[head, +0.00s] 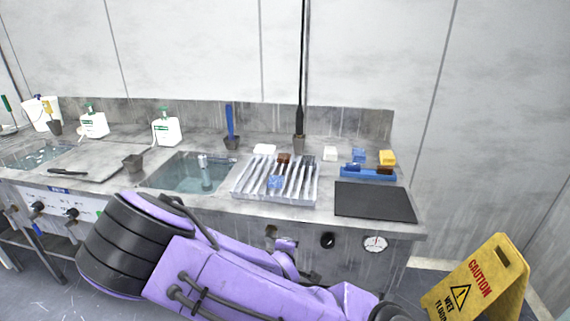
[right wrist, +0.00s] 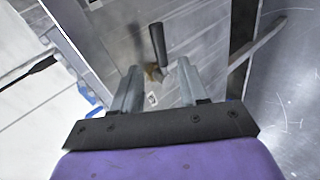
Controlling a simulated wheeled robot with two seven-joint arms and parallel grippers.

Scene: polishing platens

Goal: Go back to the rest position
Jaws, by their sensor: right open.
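My right gripper (right wrist: 158,72) shows in the right wrist view with its two grey fingers apart and nothing held between them. Beyond the fingers is a dark handle (right wrist: 158,40) with a brass-coloured base; I cannot tell whether the fingers touch it. In the head view a purple arm of mine lies across the lower part of the picture, in front of the bench (head: 300,217), and no gripper shows there. My left gripper is in neither view.
The bench holds a sink (head: 180,182), a ribbed metal rack (head: 247,188) with small blocks, a blue tray (head: 350,173) and a black mat (head: 374,202). White bottles (head: 166,130) stand behind. A yellow caution sign (head: 480,281) stands on the floor at right.

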